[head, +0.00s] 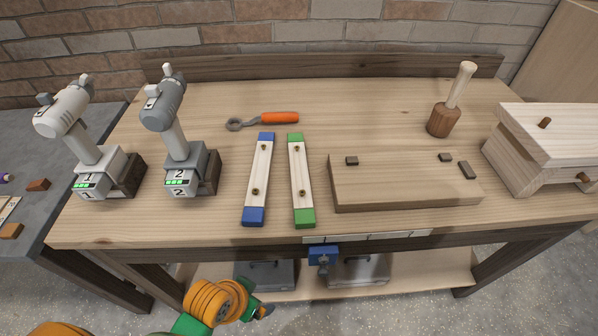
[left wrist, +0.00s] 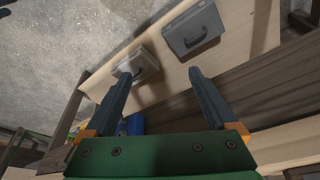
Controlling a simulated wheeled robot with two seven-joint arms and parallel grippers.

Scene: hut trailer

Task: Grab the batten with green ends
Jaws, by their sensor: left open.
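The batten with green ends (head: 302,178) lies flat on the workbench, pale wood with two dark knobs along it. A similar batten with blue ends (head: 259,178) lies just left of it, with a narrow gap between them. My left gripper (left wrist: 162,76) is open and empty in the left wrist view, with the shelf below the bench beyond its fingers. In the head view my left arm is low, in front of the bench's front edge, and its fingers are mostly hidden. My right gripper is not in view.
The workbench (head: 375,103) also holds an orange-handled wrench (head: 278,118), a thick board (head: 400,188), a mallet (head: 443,120), a wooden box (head: 548,145) and two numbered drills (head: 178,165). A blue vise (head: 322,255) sticks out at the front edge. Grey cases (left wrist: 191,28) lie on the lower shelf.

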